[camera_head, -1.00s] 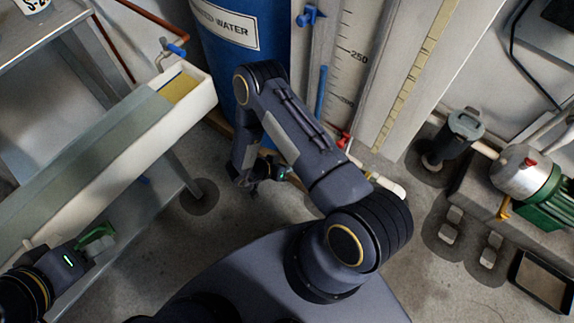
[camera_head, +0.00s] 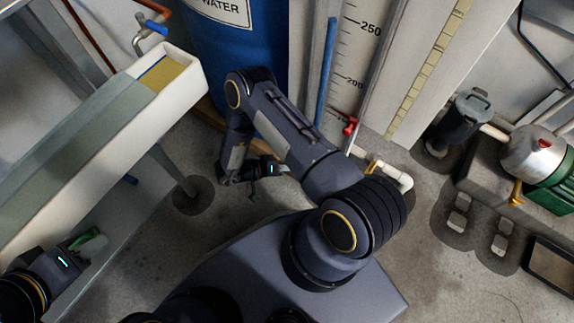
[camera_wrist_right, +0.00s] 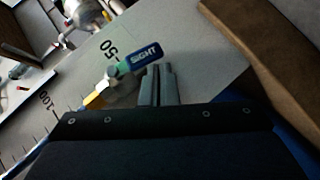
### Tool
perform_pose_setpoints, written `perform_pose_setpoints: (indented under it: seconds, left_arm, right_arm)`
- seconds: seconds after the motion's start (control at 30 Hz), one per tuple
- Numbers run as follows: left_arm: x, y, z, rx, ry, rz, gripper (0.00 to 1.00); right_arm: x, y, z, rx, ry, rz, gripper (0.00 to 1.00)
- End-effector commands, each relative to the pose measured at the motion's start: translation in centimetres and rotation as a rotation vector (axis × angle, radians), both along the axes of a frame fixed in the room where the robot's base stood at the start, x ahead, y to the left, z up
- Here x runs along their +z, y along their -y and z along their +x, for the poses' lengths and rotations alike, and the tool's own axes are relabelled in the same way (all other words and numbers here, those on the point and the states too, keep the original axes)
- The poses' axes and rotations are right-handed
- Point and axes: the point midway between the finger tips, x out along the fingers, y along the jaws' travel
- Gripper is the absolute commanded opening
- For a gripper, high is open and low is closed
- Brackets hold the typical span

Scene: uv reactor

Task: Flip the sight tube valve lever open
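The sight valve lever (camera_wrist_right: 145,54), a green and blue handle marked "SIGHT", shows in the right wrist view. It is on a small metal valve body (camera_wrist_right: 115,76) with a brass fitting, in front of a graduated panel. My right gripper (camera_wrist_right: 158,70) has its two fingers close together, with a narrow gap and nothing seen between them. The fingertips are just below the lever's labelled end; I cannot tell whether they touch it. In the head view my right arm hides the lever. My left gripper (camera_head: 84,241) is at the lower left beside something green; its fingers are unclear.
A blue water drum (camera_head: 240,50) stands behind my right arm. The graduated panel (camera_head: 362,75) has a blue strip and a red-handled valve (camera_head: 350,126). A white trough (camera_head: 130,135) is at left. A pump (camera_head: 540,160) and a grey canister (camera_head: 465,115) stand at right.

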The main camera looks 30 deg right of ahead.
Motion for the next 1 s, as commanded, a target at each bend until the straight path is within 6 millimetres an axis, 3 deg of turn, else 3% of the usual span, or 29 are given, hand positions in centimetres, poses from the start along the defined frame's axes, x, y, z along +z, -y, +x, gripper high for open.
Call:
perform_pose_setpoints:
  seconds: [0.3, 1.0]
  left_arm:
    - [-0.49, 0.00, 0.01, 0.000, 0.000, 0.000, 0.36]
    - [-0.60, 0.00, 0.00, 0.000, 0.000, 0.000, 0.36]
  right_arm:
    - [-0.97, 0.27, -0.70, -0.001, 0.000, 0.001, 0.00]
    - [-1.21, 0.41, -1.02, -0.001, -0.001, 0.000, 0.00]
